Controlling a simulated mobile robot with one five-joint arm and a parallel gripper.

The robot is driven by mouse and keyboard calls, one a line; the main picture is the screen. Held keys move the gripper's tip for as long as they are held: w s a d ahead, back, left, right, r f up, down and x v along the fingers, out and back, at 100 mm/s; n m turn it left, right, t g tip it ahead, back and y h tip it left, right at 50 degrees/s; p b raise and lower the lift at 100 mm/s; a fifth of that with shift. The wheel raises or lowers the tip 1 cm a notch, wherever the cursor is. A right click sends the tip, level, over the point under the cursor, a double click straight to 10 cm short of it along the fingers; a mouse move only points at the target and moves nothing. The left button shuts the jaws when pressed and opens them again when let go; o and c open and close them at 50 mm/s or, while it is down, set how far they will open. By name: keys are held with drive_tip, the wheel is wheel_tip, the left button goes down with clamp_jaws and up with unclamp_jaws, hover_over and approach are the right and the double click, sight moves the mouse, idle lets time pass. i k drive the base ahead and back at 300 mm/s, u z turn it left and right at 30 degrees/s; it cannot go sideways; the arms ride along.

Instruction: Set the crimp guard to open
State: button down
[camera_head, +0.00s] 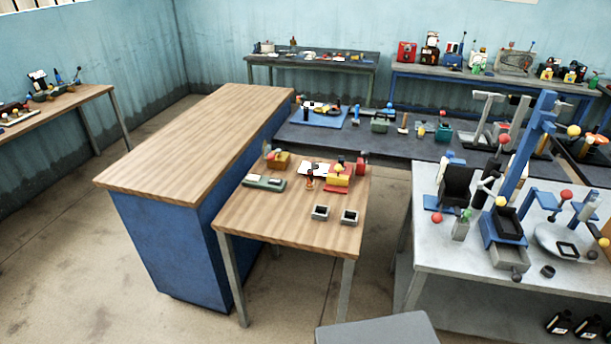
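I cannot tell for sure which thing is the crimp guard or how it is set; the devices are small from here. On the right grey table, a blue upright press-like device (523,165) stands with a yellow ball knob and a dark open-topped box (507,222) at its foot. A black panel-like part (456,186) stands to its left. On the small wooden table, a red and yellow device (339,177) stands near the back. My gripper is not in view.
Several benches with tools line the walls. Bare floor (80,240) shows at the left.

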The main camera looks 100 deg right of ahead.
sight(335, 178)
drive_tip(key=z, duration=0.1)
drive_tip(key=i, duration=0.25)
drive_tip(key=z, duration=3.75)
drive_tip(key=i, duration=1)
drive_tip(key=u, duration=2)
drive_tip(key=k, duration=0.25)
